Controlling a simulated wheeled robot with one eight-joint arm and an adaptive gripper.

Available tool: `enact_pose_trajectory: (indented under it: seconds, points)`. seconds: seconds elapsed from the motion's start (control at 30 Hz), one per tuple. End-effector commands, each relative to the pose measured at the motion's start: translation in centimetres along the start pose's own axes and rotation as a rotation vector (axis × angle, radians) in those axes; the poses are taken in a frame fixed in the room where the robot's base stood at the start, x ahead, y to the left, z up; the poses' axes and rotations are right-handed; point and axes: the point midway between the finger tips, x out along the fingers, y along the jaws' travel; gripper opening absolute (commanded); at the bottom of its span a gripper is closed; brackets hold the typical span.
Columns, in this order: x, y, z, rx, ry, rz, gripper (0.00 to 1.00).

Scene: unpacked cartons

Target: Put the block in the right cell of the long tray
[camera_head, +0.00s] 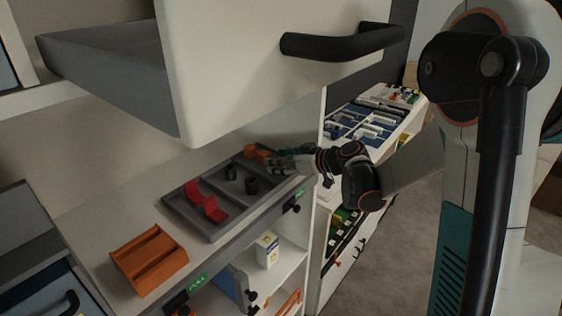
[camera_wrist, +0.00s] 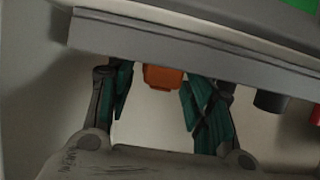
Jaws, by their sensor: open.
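The long grey tray (camera_head: 180,207) lies on the shelf and is divided into cells. Small orange pieces (camera_head: 263,154) are in its far right cell, dark round pieces (camera_head: 251,186) in the middle, and red pieces (camera_head: 213,209) in the left cell. I cannot tell which piece is the block. My gripper (camera_head: 285,163) is open at the tray's right end, by the orange pieces. In the wrist view, an orange piece (camera_wrist: 162,78) shows between the spread fingers of my gripper (camera_wrist: 155,100), with a gap on both sides; the tray wall (camera_wrist: 190,50) hides part of it.
An orange two-groove holder (camera_head: 150,259) lies left of the tray. A large pale drawer with a black handle (camera_head: 340,42) hangs above the tray, limiting room overhead. A shelf below holds a white box (camera_head: 267,249). Another unit with sorted parts (camera_head: 368,125) stands behind my arm.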

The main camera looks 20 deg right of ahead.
Motion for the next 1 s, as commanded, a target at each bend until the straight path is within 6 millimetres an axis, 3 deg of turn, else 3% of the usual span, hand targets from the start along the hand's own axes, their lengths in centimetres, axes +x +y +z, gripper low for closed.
enact_pose_trajectory:
  seconds: [0.17, 0.6, 0.8, 1.0]
  points:
    - [-2.2, 0.1, -0.2, 0.002, 0.0, 0.004, 0.47]
    - [-10.5, 0.1, -0.2, 0.001, 0.0, 0.003, 0.47]
    - [-11.9, 0.0, -0.1, 0.0, 0.0, 0.001, 0.47]
    - [-12.1, 0.0, -0.1, 0.0, 0.0, 0.0, 0.47]
